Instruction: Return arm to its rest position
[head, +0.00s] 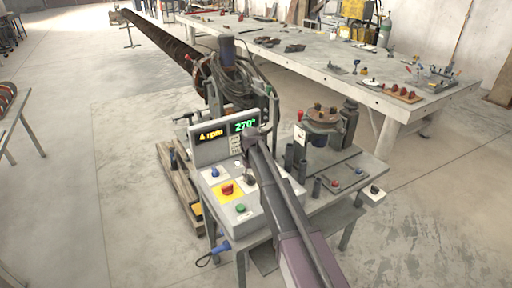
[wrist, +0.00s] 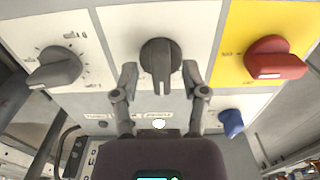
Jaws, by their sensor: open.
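My gripper (wrist: 158,78) is open in the wrist view, with one finger on each side of a dark grey knob (wrist: 160,56). I cannot tell whether the fingers touch the knob. The knob sits on a white panel. In the head view my arm reaches from the bottom edge up to the control box (head: 244,212), and it covers part of the box's right side. The gripper itself is hard to make out there.
A red switch (wrist: 275,60) on yellow and another grey knob (wrist: 56,70) flank the gripper. A display (head: 226,132) reads 4 rpm and 270°. The auger (head: 165,42) runs behind. A long workbench (head: 320,66) stands at the right; the floor at left is mostly clear.

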